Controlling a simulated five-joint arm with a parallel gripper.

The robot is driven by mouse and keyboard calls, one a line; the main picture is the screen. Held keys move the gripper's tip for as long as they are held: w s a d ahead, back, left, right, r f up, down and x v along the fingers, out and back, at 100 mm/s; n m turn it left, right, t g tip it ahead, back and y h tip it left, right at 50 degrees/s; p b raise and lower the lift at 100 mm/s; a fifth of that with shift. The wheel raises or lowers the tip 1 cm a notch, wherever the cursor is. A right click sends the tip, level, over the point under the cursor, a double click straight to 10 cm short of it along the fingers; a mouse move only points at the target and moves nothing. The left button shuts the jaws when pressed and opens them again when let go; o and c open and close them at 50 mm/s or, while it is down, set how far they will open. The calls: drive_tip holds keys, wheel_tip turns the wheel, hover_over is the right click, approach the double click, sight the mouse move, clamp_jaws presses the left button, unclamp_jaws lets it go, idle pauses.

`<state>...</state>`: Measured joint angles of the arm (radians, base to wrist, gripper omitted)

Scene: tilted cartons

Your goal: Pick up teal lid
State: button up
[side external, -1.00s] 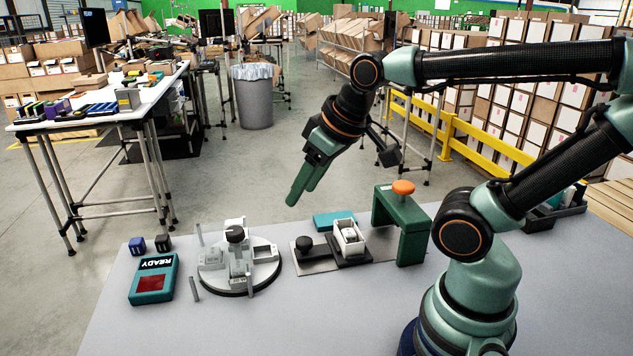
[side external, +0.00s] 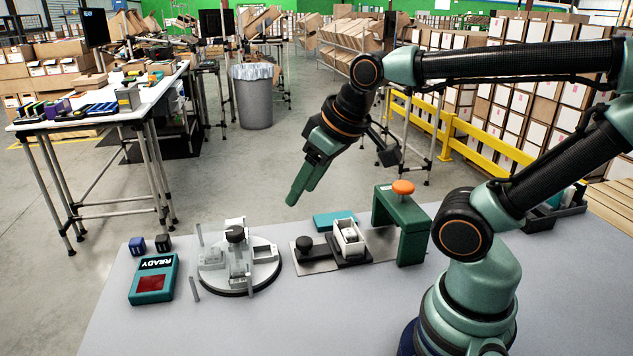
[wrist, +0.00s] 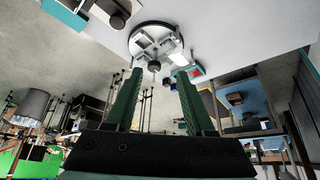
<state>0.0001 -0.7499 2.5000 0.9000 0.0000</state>
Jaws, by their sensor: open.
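The teal lid (side external: 333,221) lies flat on the grey table, behind a small white open box (side external: 348,240) that stands on a dark base. In the wrist view, a teal piece that looks like the lid (wrist: 65,12) shows at the top left edge, partly cut off. My gripper (side external: 301,192) hangs tilted in the air, above and to the left of the lid and apart from it. In the wrist view, the two green fingers of my gripper (wrist: 161,76) stand apart with nothing between them.
A green arch with an orange knob (side external: 403,188) stands right of the lid. A round white fixture (side external: 265,270) stands to the left. A teal READY box (side external: 153,279) and two small dark cubes are farther left. The front of the table is clear.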

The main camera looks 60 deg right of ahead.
drive_tip(key=o, duration=0.7)
drive_tip(key=shift+o, duration=0.2)
